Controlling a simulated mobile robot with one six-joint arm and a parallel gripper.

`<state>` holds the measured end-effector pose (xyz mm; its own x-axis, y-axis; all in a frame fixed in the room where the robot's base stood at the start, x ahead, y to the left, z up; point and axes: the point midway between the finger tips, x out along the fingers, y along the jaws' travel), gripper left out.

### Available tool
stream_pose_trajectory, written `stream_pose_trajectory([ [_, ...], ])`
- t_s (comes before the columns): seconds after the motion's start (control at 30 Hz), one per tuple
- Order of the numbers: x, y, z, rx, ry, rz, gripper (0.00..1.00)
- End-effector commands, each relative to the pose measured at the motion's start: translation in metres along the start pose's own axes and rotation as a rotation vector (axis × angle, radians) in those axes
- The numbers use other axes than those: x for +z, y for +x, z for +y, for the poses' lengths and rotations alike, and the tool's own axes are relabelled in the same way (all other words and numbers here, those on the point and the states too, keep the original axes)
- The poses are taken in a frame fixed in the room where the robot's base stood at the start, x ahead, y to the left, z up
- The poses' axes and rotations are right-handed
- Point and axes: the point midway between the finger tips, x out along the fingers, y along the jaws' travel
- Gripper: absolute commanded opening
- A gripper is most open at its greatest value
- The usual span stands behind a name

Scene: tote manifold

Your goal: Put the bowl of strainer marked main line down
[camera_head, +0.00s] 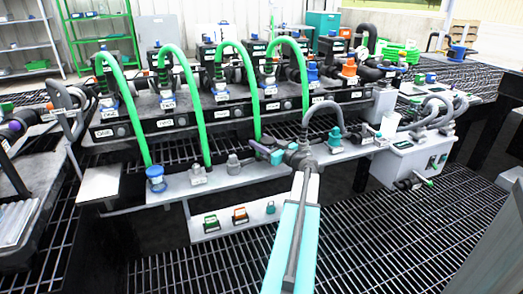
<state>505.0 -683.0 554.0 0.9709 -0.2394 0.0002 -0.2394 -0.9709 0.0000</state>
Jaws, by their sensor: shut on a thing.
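My gripper (262,151) is at the middle of the view, at the end of my teal and grey arm, just above the grey lower ledge (180,188). It points left, with purple and green parts at its tip, and is shut on a small grey part that is mostly hidden. I cannot tell for sure that this part is the strainer bowl. A grey fitting (233,164) stands on the ledge just left of the tip, and another grey fitting (198,175) stands farther left. The labels are too small to read, so I cannot pick out the main line strainer.
Green hoses (189,85) arch from the manifold down to the ledge. A blue-topped cup (155,180) stands at the ledge's left. A lower plate (225,222) carries small coloured blocks. A grey box (410,160) is at the right. Open grating lies in front.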

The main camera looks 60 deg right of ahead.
Motion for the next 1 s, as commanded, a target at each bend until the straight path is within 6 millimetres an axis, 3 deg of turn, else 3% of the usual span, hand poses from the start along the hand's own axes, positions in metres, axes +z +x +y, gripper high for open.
stream_pose_trajectory([
  [0.27,0.030,0.000,0.001,0.000,0.001,0.000,0.23],
  [0.87,0.035,-0.001,0.001,0.001,0.000,0.000,0.23],
  [0.9,0.034,-0.001,0.001,0.001,0.000,0.000,0.55],
  [1.0,0.034,-0.001,0.001,0.002,0.000,0.000,0.56],
])
